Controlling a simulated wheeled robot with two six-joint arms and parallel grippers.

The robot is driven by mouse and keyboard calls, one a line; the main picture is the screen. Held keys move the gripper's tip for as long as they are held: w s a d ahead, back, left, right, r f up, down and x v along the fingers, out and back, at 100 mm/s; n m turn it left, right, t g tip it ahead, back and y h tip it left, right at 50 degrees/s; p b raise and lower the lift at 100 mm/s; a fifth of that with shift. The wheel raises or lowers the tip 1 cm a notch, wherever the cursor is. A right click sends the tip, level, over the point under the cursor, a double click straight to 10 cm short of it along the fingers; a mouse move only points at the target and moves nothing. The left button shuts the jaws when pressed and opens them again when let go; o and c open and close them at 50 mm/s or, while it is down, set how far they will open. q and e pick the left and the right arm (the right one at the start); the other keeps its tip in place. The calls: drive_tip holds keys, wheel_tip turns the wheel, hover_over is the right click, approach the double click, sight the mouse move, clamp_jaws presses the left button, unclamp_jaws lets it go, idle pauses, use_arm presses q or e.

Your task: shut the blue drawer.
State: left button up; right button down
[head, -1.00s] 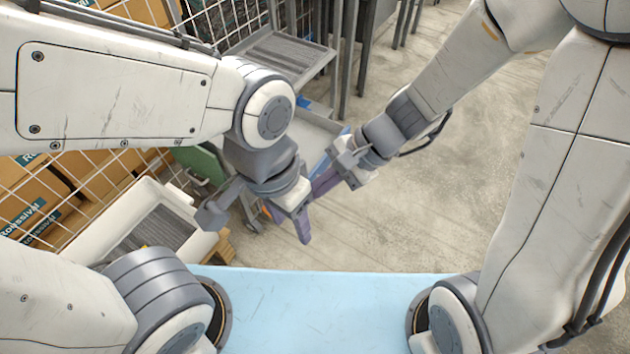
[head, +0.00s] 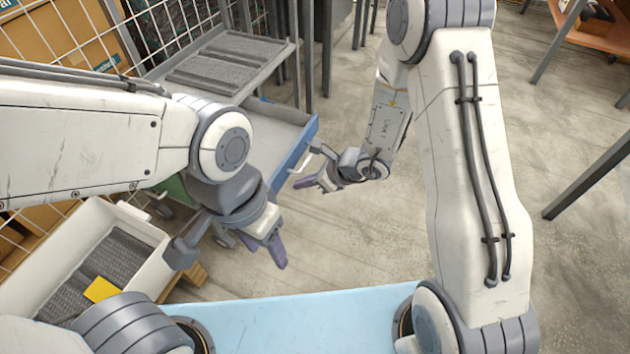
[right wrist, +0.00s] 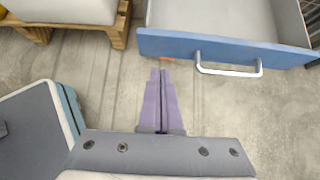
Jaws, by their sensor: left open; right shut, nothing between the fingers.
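The blue drawer (head: 296,154) is pulled out of a grey cart in the head view. Its grey inside shows no contents. In the right wrist view its blue front (right wrist: 215,48) carries a silver bar handle (right wrist: 230,70). My right gripper (head: 304,183) is shut and empty, just in front of the drawer front near its handle. In the right wrist view its purple fingertips (right wrist: 160,71) point at the front, left of the handle, with a small gap appearing between. My left gripper (head: 228,257) is open and empty, nearer to me, and its arm hides part of the drawer and cart.
The cart's top (head: 225,62) holds a ribbed grey mat. A white bin (head: 150,232) with a dark mat and a yellow item stands at the left on a wooden pallet. A wire fence and boxes are behind. The floor (head: 440,130) right of the drawer is largely clear.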

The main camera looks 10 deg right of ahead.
sight(275, 183)
drive_tip(key=shift+w+a+f, duration=0.2)
drive_tip(key=shift+w+a, duration=0.25)
drive_tip(key=shift+a, duration=0.3)
drive_tip(key=shift+w+a+f, duration=0.25)
drive_tip(key=shift+w+a, duration=0.15)
drive_tip(key=shift+a, duration=0.4)
drive_tip(key=shift+w+a+f, duration=0.2)
drive_tip(key=shift+w+a, duration=0.25)
drive_tip(key=shift+a, duration=0.3)
